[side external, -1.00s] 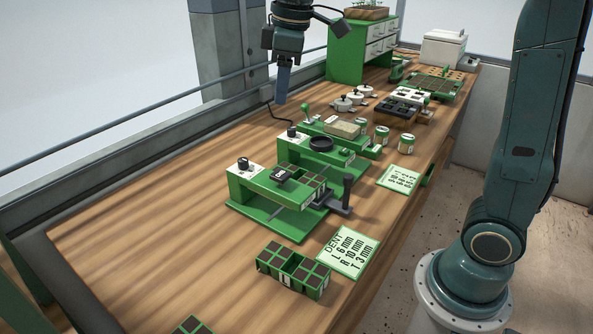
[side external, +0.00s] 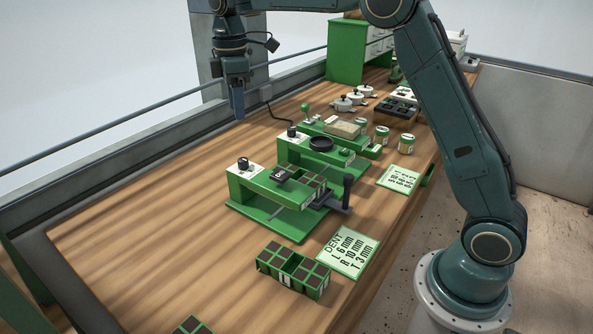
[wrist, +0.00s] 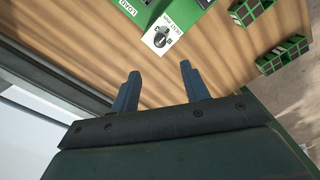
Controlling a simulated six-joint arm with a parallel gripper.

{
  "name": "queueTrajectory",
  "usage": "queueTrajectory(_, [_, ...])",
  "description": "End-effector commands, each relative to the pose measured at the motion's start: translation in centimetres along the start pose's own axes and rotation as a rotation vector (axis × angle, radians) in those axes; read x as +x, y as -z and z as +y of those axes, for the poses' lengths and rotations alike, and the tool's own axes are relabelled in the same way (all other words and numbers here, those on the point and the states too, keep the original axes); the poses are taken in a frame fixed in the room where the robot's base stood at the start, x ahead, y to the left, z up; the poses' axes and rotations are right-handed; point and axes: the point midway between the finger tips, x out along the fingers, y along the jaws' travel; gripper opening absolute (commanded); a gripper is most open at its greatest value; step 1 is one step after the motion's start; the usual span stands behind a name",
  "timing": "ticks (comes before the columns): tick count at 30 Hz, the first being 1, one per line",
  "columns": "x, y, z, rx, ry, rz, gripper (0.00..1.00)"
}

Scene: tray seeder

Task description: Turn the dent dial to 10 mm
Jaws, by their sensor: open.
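The dent dial (side external: 243,163) is a black knob on a white plate at the left end of the front green station (side external: 262,190). It also shows in the wrist view (wrist: 160,40) on its white plate, ahead of my fingers. The marks on the plate are too small to read. My gripper (side external: 239,115) hangs pointing down, above and behind the dial, touching nothing. In the wrist view my gripper (wrist: 158,85) has its two fingers apart with nothing between them. A card (side external: 348,251) headed DENT lists L 6 mm, R 10 mm, T 3 mm.
A second green station (side external: 315,155) with another black knob (side external: 292,131) stands just behind. A lever (side external: 347,190) rises at the front station's right. A green tray of soil cells (side external: 293,270) sits in front. The table's left part (side external: 130,230) is clear.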

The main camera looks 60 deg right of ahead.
Motion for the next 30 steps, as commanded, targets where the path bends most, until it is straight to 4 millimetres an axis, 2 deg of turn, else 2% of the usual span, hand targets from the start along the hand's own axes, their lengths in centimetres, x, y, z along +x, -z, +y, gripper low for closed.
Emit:
queueTrajectory(5, [0.5,0.0,0.0,0.001,0.0,0.0,0.46])
queueTrajectory(11, [2.2,0.0,-0.1,0.002,0.003,-0.002,0.46])
queueTrajectory(30, [11.5,0.0,-0.1,0.002,0.003,-0.001,0.46])
